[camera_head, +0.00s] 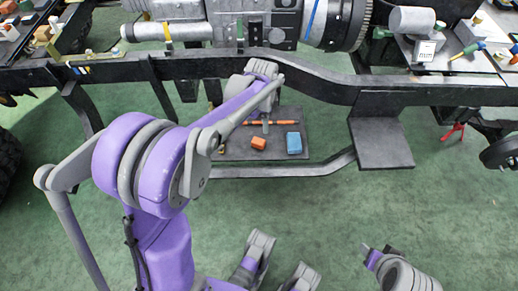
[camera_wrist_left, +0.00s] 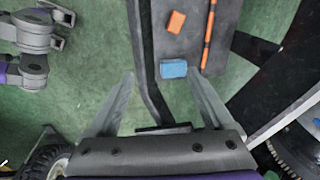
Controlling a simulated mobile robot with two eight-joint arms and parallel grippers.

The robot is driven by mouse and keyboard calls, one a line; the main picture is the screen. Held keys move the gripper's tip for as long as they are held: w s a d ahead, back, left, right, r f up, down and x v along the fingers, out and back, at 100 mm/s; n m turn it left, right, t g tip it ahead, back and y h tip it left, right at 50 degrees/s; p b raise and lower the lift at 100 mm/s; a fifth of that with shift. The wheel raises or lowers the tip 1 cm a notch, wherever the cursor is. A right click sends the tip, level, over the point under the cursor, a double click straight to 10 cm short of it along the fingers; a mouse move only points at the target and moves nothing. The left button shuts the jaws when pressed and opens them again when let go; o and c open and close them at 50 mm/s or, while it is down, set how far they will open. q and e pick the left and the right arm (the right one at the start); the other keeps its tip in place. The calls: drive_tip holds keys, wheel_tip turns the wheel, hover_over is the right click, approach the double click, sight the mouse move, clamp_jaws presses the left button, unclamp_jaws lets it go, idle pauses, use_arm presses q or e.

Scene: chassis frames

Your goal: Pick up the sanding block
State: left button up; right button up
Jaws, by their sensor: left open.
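A blue block (camera_head: 294,143) and a smaller orange block (camera_head: 258,143) lie on a dark grey shelf (camera_head: 240,153) under the chassis. I cannot tell for certain which is the sanding block. In the left wrist view the blue block (camera_wrist_left: 173,68) appears between the finger lines, nearer the right finger, with the orange block (camera_wrist_left: 176,22) beyond it. My left gripper (camera_wrist_left: 160,78) is open and empty; its gap to the blocks is unclear. In the head view my left arm reaches over the shelf and hides part of it. Parts of my right arm (camera_head: 405,275) show at the bottom right; its jaws are unclear.
An orange rod-like tool (camera_head: 284,122) lies behind the blocks. The black chassis rail (camera_head: 310,88) crosses above the shelf, and a curved dark bar (camera_head: 300,170) runs along its front. A dark plate (camera_head: 381,143) sits to the right. Green floor is open in front.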

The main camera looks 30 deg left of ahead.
sight(257, 141)
use_arm(q)
drive_tip(key=w+a+f+m+b, duration=0.1)
drive_tip(key=w+a+f, duration=0.1)
drive_tip(key=f, duration=0.4)
drive_tip(key=w+a+f+m+g+b, duration=0.1)
drive_tip(key=w+a+f+m+b, duration=0.1)
drive_tip(key=f, duration=0.5)
drive_tip(key=w+a+f+m+b, duration=0.2)
drive_tip(key=w+f, duration=0.1)
drive_tip(key=f, duration=0.3)
drive_tip(key=shift+w+a+f+g, duration=0.2)
drive_tip(key=shift+w+f+g, duration=0.1)
drive_tip(key=shift+w+f, duration=0.1)
wheel_tip(257, 141, down, 5)
drive_tip(key=shift+s+f+b, duration=0.1)
drive_tip(key=shift+f+b, duration=0.05)
drive_tip(key=shift+b, duration=0.65)
drive_tip(key=f, duration=0.1)
drive_tip(key=f+b, duration=0.1)
drive_tip(key=f, duration=0.3)
drive_tip(key=shift+s+a+f+b, duration=0.1)
drive_tip(key=shift+s+a+b, duration=0.15)
drive_tip(key=shift+s+b, duration=0.1)
clamp_jaws()
use_arm(e)
wheel_tip(257, 141, down, 11)
drive_tip(key=w, duration=0.1)
drive_tip(key=shift+f, duration=0.15)
